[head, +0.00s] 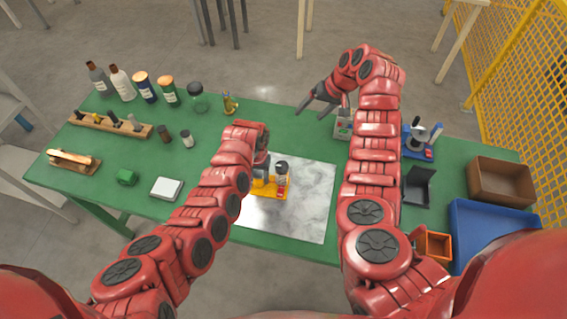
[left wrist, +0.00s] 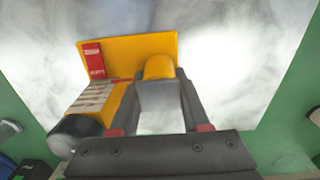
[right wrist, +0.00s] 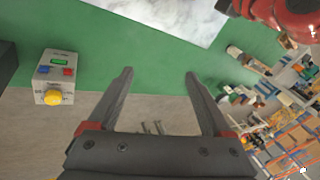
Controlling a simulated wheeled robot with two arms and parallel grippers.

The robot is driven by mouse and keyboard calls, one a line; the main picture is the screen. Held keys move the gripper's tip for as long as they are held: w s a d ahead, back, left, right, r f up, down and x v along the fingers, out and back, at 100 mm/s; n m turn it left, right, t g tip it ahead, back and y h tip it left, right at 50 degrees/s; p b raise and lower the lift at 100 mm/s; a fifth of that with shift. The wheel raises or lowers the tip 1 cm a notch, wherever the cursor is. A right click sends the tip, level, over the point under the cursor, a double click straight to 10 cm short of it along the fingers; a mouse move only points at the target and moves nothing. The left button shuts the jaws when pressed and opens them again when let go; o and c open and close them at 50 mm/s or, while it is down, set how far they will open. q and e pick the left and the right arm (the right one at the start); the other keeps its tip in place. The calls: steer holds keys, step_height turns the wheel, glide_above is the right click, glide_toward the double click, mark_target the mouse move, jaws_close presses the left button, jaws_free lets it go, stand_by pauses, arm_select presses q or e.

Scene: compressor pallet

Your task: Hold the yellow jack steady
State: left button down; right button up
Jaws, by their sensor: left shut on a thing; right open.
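The yellow jack (head: 269,191) stands on the grey-white marbled sheet (head: 312,205) near the table's front middle. In the left wrist view the jack (left wrist: 128,50) shows a flat yellow plate with a red label and a dark round knob at its left. My left gripper (head: 262,168) is shut on the jack; its fingers (left wrist: 158,90) lie either side of the rounded yellow part. My right gripper (head: 318,108) is open and empty by the table's far edge. Its spread fingers also show in the right wrist view (right wrist: 160,73).
A grey box with a yellow button (right wrist: 54,80) sits near my right gripper. Bottles (head: 122,83), a wooden rack (head: 110,125) and small items fill the table's left. A blue stand (head: 418,142), a black holder (head: 418,187), a brown bin (head: 500,180) and a blue tray (head: 490,232) are at right.

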steer(key=s+a+n, duration=0.2)
steer(key=s+n, duration=0.2)
steer(key=n, duration=0.4)
steer(key=n+g, duration=0.1)
steer(key=n, duration=0.6)
glide_toward(283, 166)
steer(key=x, duration=0.8)
steer(key=shift+a+f, duration=0.25)
steer(key=shift+a, duration=0.05)
steer(key=shift+h, duration=0.3)
jaws_close()
steer(key=shift+f+m, duration=0.1)
steer(key=shift+m, duration=0.3)
